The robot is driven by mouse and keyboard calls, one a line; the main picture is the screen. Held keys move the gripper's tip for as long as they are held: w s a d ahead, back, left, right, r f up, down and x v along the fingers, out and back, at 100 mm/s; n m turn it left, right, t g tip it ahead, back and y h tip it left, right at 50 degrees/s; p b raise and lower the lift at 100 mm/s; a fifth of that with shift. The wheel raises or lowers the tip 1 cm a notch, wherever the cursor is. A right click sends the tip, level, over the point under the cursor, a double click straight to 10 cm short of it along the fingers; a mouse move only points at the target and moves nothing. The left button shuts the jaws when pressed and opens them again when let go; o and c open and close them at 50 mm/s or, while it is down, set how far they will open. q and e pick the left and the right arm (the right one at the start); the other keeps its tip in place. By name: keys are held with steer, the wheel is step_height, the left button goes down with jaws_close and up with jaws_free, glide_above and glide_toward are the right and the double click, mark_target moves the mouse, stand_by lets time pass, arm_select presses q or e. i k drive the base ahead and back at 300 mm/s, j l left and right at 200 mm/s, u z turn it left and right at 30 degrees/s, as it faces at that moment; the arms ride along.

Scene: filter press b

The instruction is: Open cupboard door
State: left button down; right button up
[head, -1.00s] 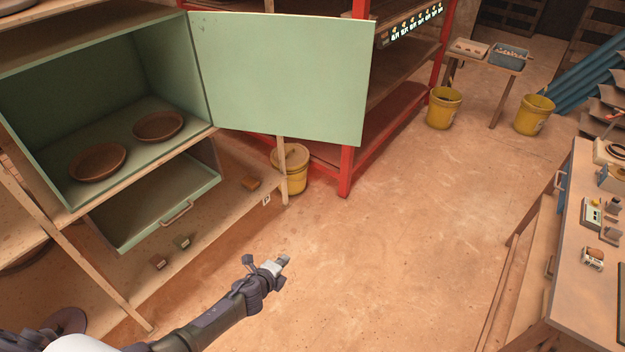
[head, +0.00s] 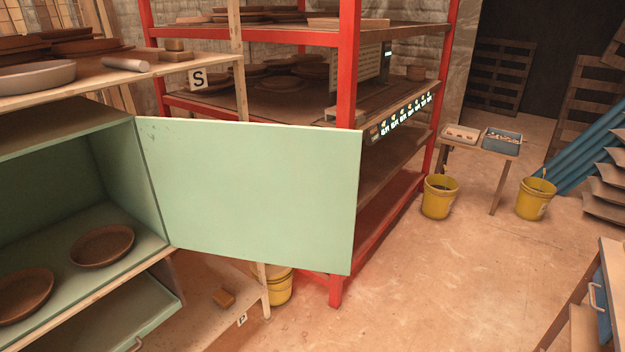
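The light green cupboard door (head: 250,195) stands wide open, swung out to the right from its hinge side. The green cupboard (head: 120,185) shows its open inside at the left. Two round brown clay dishes, a nearer dish (head: 22,295) and a farther dish (head: 102,245), lie on its floor. Below it, a green drawer (head: 130,312) with a metal handle is partly pulled out. Neither of my grippers shows in the head view now.
A red metal rack (head: 347,150) stands behind the door. A yellow bucket (head: 280,287) sits by its foot; two more, a middle bucket (head: 440,197) and a right bucket (head: 535,198), stand near a small table (head: 478,143). The floor (head: 450,290) in the middle is clear. A workbench (head: 612,265) edges in at right.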

mark_target(283, 194)
steer(key=i+l+u, duration=0.4)
steer(key=i+l, duration=0.15)
steer(key=i+l+u, duration=0.15)
steer(key=l, duration=0.2)
steer(key=i+l+u, duration=0.4)
steer(key=l, duration=0.4)
steer(key=i+l+u, duration=0.2)
steer(key=l, duration=0.25)
steer(key=i+l+u, duration=0.15)
steer(key=l, duration=0.3)
steer(key=i+l+u, duration=0.2)
steer(key=l, duration=0.25)
steer(key=k, duration=0.1)
